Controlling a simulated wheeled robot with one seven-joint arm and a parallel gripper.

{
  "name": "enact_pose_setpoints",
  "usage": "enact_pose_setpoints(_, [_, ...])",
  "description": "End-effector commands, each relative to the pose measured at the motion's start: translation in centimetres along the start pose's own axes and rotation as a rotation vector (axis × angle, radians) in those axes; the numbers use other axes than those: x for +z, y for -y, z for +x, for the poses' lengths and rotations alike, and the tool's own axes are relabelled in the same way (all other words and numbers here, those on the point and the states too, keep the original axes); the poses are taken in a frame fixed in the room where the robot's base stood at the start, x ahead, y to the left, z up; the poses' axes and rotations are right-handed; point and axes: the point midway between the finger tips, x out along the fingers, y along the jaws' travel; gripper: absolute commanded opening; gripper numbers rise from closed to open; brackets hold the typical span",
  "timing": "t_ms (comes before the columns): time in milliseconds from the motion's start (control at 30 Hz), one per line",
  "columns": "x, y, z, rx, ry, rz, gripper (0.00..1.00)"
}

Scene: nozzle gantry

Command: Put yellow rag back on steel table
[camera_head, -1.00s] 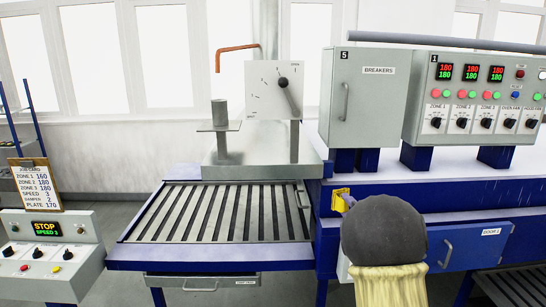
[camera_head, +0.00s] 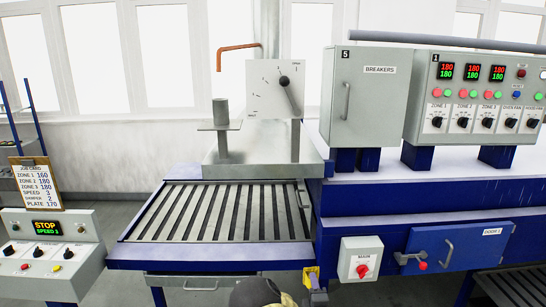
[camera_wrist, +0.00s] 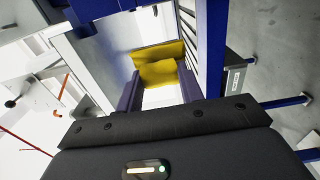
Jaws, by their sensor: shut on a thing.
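The yellow rag (camera_head: 312,273) is a small folded patch just in front of the blue frame, low in the head view. In the wrist view the rag (camera_wrist: 160,72) sits between the two purple fingers of my gripper (camera_wrist: 158,88). My gripper is shut on it, and the rag spreads a little past the fingertips. I cannot tell which surface is the steel table; a slatted metal bed (camera_head: 222,212) on a blue frame lies to the left of the rag.
A grey box with a red rotary switch (camera_head: 361,260) is to the right of my gripper. A blue door (camera_head: 460,250) with handle and latch is further right. A drawer (camera_head: 202,282) hangs under the slatted bed. A control box (camera_head: 48,250) stands at far left.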

Motion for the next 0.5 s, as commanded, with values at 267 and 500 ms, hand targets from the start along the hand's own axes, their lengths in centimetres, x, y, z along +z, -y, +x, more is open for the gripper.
enact_pose_setpoints(267, [-0.3,7.9,-5.0,-0.007,0.072,-0.005,0.09])
enact_pose_setpoints(500, [0.8,13.1,-11.5,-0.009,0.103,-0.008,0.09])
